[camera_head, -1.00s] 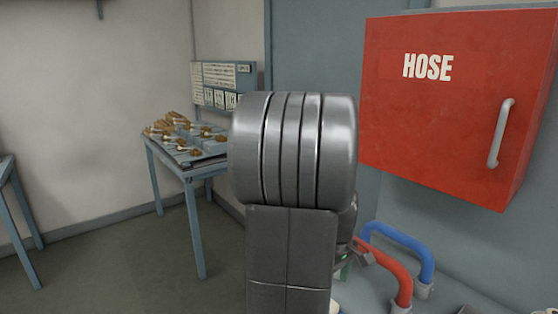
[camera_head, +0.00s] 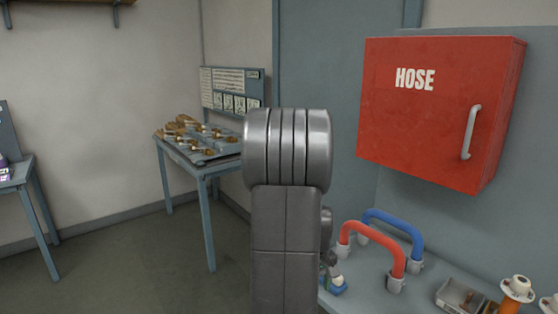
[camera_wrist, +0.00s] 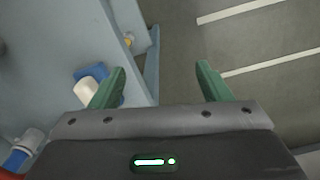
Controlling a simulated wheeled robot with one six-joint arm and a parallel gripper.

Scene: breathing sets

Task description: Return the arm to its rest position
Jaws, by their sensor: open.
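My gripper (camera_wrist: 162,90) shows in the wrist view with its two green fingers wide apart and nothing between them. It points down over the edge of a blue-grey bench and the floor. In the head view my grey arm stands upright in the middle and hides the gripper. A small blue and white item (camera_wrist: 88,88) lies on the bench beside the left finger; it also shows in the head view (camera_head: 335,285), to the right of my arm.
The bench (camera_head: 350,297) holds a red hose (camera_head: 385,248), a blue hose (camera_head: 400,228), a small tray (camera_head: 461,297) and an orange-white fitting (camera_head: 515,292). A red HOSE cabinet (camera_head: 430,120) hangs above. A table (camera_head: 208,172) with brass parts stands behind. Floor at left is clear.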

